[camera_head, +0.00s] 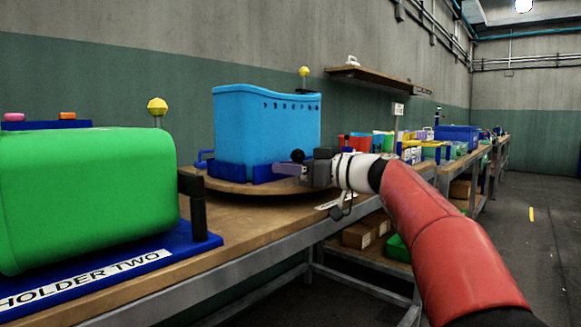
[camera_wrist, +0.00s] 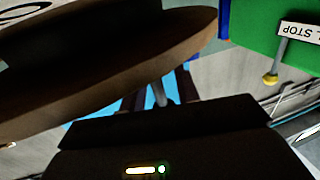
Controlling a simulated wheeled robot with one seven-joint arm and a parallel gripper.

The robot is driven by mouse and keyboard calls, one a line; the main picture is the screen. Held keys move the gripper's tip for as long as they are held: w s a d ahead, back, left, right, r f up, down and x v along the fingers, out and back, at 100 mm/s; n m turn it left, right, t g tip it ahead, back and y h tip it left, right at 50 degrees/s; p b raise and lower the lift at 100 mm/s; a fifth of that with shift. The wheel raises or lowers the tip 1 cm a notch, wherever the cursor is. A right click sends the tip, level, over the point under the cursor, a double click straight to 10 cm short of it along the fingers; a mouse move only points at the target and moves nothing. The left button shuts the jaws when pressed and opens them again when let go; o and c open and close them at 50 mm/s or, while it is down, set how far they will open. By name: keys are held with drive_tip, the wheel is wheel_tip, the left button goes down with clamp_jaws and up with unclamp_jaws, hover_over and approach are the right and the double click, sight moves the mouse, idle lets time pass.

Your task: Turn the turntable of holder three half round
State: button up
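The turntable (camera_head: 240,187), a round wooden disc, stands on the bench in the middle of the head view. It carries a blue holder base (camera_head: 235,173) with a tall light-blue bin (camera_head: 262,125). A black ball knob (camera_head: 297,156) rises at the disc's right side. My gripper (camera_head: 290,169) is at the disc's right edge, close by the knob. In the wrist view the disc's edge (camera_wrist: 130,72) crosses the upper left. There my gripper (camera_wrist: 157,92) has its dark fingers apart, with a thin grey rod between them. Gaps show beside the rod; contact is hard to tell.
A green bin (camera_head: 85,195) lies in the blue base marked HOLDER TWO (camera_head: 100,280) at the near left. Yellow-topped posts (camera_head: 157,107) stand along the bench. More coloured bins (camera_head: 457,135) line the benches at the right. Floor at the far right is clear.

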clamp_jaws()
drive_tip(key=shift+d, duration=0.1)
idle(0.3)
